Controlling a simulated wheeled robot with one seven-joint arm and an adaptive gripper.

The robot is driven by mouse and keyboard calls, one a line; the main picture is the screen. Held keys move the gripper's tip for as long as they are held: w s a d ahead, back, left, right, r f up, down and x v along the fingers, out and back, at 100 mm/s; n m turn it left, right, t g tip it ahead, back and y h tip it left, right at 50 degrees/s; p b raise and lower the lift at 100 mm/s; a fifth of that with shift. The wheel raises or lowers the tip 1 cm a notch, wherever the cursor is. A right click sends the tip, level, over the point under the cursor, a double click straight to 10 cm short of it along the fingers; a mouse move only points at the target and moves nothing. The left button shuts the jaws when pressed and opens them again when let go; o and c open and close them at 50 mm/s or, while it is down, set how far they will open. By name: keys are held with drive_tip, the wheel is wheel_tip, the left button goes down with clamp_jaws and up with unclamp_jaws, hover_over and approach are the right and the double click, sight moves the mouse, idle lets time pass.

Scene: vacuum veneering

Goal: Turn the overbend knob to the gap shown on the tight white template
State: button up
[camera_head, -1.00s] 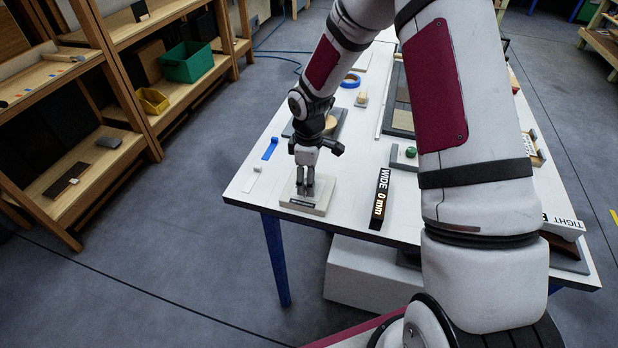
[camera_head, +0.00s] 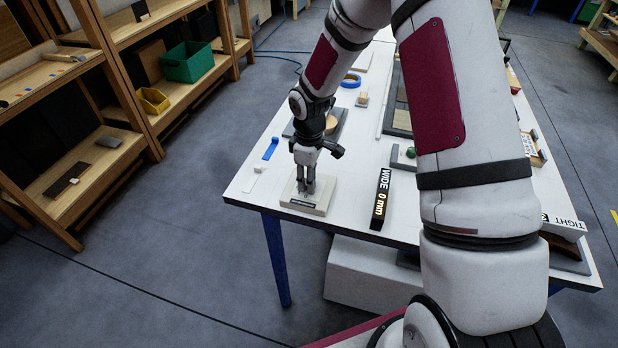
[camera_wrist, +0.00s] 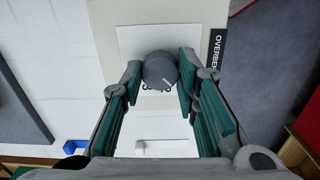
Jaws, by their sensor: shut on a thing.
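My gripper (camera_head: 306,187) points down over the board, shut on the knob, one finger on each side in the wrist view (camera_wrist: 160,66). The white template marked "TIGHT" (camera_head: 566,223) is at the right; my arm hides most of its gap number.
A blue clip-like piece (camera_head: 270,148) and a white one (camera_head: 256,176) lie left of the board. Wooden shelves (camera_head: 130,130) stand left, apart from the table.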

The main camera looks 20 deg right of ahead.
drive_tip(key=m, duration=0.7)
drive_tip(key=shift+b, duration=0.3)
drive_tip(key=m, duration=0.3)
drive_tip(key=shift+m, duration=2.2)
drive_tip(key=shift+b, duration=0.3)
drive_tip(key=o, duration=1.2)
drive_tip(key=shift+c, duration=0.2)
drive_tip(key=shift+r, duration=0.1)
wheel_tip(320, 180, up, 12)
